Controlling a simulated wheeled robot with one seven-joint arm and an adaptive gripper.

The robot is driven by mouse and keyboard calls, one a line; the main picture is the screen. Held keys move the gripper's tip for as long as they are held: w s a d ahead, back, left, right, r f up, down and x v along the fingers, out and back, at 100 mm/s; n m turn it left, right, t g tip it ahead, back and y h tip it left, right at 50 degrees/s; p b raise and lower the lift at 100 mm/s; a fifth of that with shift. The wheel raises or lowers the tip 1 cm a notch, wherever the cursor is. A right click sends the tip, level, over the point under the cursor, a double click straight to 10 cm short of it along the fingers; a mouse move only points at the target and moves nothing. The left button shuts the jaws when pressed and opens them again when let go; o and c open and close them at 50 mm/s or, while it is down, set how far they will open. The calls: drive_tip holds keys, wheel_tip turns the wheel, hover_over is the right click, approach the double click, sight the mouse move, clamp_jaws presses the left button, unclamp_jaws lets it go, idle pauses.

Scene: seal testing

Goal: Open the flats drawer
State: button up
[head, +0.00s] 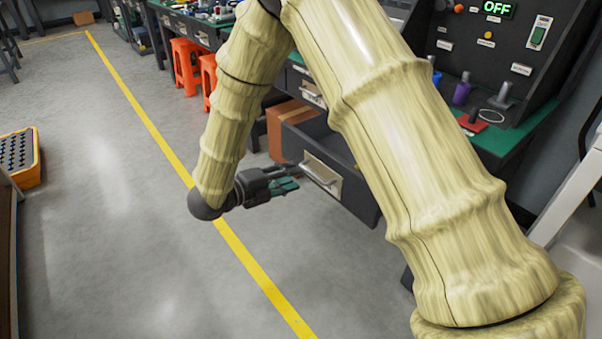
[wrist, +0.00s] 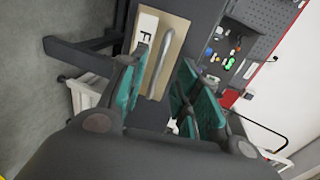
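The flats drawer (head: 360,196) is a dark grey drawer under the bench, and it stands pulled out with part of its inside showing. Its front carries a pale plate, a metal bar handle (head: 320,172) and a white label. In the wrist view, the label (wrist: 145,30) shows a letter F; the rest is hidden. My gripper (head: 291,185) is at the drawer front, close to the handle. In the wrist view, its green-padded fingers (wrist: 166,88) are apart, with the handle (wrist: 167,62) showing in the gap. I see no finger closed on it.
A brown cardboard box (head: 284,128) stands beside the drawer under the bench. Orange stools (head: 186,64) are farther back. The green-topped bench (head: 500,140) carries a black panel and small items.

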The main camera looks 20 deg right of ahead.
drive_tip(key=shift+v, duration=2.55)
drive_tip(key=s+d+f+n+t+y, duration=0.2)
drive_tip(key=d+f+n+y, duration=0.15)
drive_tip(key=f+n, duration=0.6)
drive_tip(key=s+d+f+n+t+y, duration=0.1)
drive_tip(key=s+d+f+n+y, duration=0.2)
drive_tip(key=f+n, duration=0.7)
drive_tip(key=s+d+f+n+g+y, duration=0.2)
drive_tip(key=s+f+n+g+y, duration=0.4)
drive_tip(key=s+f, duration=1.1)
drive_tip(key=s+n+g+y, duration=0.2)
drive_tip(key=s+n, duration=0.4)
drive_tip(key=s, duration=0.9)
wheel_tip(320, 180, up, 22)
drive_tip(key=p, duration=2.3)
drive_tip(key=shift+d+r, duration=0.2)
drive_tip(key=shift+d, duration=0.1)
